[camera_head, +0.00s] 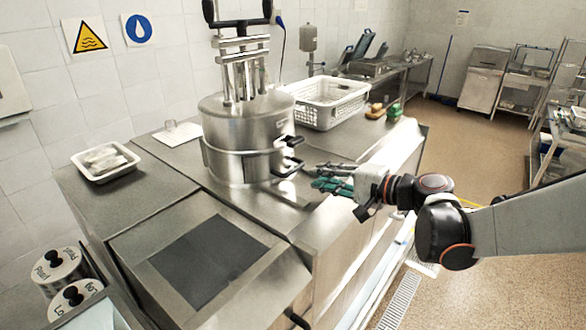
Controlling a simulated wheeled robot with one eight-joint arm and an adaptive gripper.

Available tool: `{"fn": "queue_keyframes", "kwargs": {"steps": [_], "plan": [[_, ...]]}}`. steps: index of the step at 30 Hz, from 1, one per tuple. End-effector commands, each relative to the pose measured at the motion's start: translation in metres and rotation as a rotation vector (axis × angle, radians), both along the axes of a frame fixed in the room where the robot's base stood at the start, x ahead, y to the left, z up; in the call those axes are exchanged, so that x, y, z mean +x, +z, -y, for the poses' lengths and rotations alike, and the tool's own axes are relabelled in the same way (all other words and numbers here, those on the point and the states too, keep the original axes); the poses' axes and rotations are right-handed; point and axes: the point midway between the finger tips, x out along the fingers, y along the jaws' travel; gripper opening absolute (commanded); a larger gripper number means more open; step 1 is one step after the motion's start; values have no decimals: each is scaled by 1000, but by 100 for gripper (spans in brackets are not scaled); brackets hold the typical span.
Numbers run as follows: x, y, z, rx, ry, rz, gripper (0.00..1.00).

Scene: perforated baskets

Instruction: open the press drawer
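The press (240,130) is a round stainless steel cylinder with a column of rods and black handles above it. It stands on the steel counter. The lower section around the lower handle appears closed, with no part visibly pulled out. My gripper (314,174), with green fingers, reaches in from the right. Its fingers are apart and empty, a short way right of the lower handle and seemingly not touching it.
A white perforated basket (323,112) stands behind the press, with a yellow item (375,110) and a green item (394,112) beside it. A white tray (128,169) is at the left. A dark panel (208,260) is set in the front counter. The floor at right is open.

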Motion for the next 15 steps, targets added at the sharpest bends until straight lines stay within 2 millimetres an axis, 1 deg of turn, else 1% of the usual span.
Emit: {"fn": "queue_keyframes", "kwargs": {"steps": [1, 6, 12, 15], "plan": [[6, -2, -10, -1, 4, 0, 19], [26, -9, -36, -1, 4, 0, 19], [47, -16, -61, -1, 2, 0, 19], [54, -19, -69, -2, 1, 1, 19]]}}
